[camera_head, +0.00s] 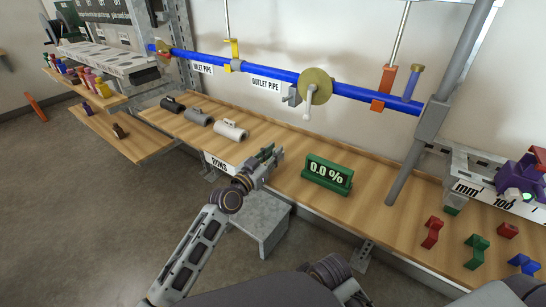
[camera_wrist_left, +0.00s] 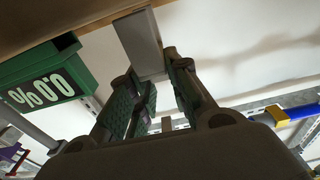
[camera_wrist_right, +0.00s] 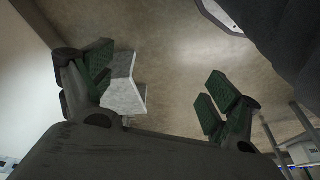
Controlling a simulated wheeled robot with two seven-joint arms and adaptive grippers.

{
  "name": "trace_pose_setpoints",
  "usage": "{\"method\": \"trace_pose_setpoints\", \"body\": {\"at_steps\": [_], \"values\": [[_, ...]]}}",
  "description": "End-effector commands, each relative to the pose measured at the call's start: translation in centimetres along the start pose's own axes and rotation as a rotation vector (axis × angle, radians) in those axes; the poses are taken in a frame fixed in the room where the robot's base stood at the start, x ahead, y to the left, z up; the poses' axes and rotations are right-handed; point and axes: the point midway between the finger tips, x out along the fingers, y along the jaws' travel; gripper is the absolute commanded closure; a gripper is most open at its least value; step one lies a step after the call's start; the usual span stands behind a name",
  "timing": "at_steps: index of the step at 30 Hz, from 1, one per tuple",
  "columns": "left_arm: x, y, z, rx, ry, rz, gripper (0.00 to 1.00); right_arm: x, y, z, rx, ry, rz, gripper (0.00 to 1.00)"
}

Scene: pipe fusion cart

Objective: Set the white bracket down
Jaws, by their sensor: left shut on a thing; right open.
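The white bracket (camera_wrist_left: 139,42) shows in the left wrist view as a pale grey-white angled piece between the fingers of my left gripper (camera_wrist_left: 158,95). My left gripper is shut on it. In the head view, my left gripper (camera_head: 265,160) is over the front part of the wooden bench (camera_head: 235,115), left of the green display; the bracket is mostly hidden there. I cannot tell whether the bracket touches the bench top. My right gripper (camera_wrist_right: 158,90) is open and empty in the right wrist view, with floor behind its fingers.
The green 0.0 % display (camera_head: 328,174) stands just right of my left gripper. Three short cylinders, including a white one (camera_head: 230,130), lie to the left. Red (camera_head: 432,232), green (camera_head: 476,250) and blue (camera_head: 524,264) brackets lie at the right. A blue pipe (camera_head: 270,72) runs behind.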

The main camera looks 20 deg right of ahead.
Motion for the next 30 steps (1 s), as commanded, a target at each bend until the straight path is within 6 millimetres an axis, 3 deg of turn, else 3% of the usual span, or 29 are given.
{"method": "trace_pose_setpoints", "body": {"at_steps": [15, 16, 21, 30], "values": [[-0.04, -0.02, 0.54, 0.001, 0.001, 0.0, 0.94, -0.06, -0.08, 0.16, -0.006, 0.003, -0.002, 0.11], [-0.04, -0.02, 0.56, 0.001, 0.001, 0.0, 0.8, -0.18, -0.1, 0.08, -0.006, 0.006, -0.002, 0.11], [-0.04, -0.02, 0.48, 0.0, 0.001, 0.0, 0.6, -0.59, -0.13, -0.21, -0.007, 0.014, -0.002, 0.11], [-0.03, -0.01, 0.47, 0.0, 0.001, 0.0, 0.6, -0.68, -0.15, -0.27, -0.007, 0.016, -0.003, 0.11]]}}
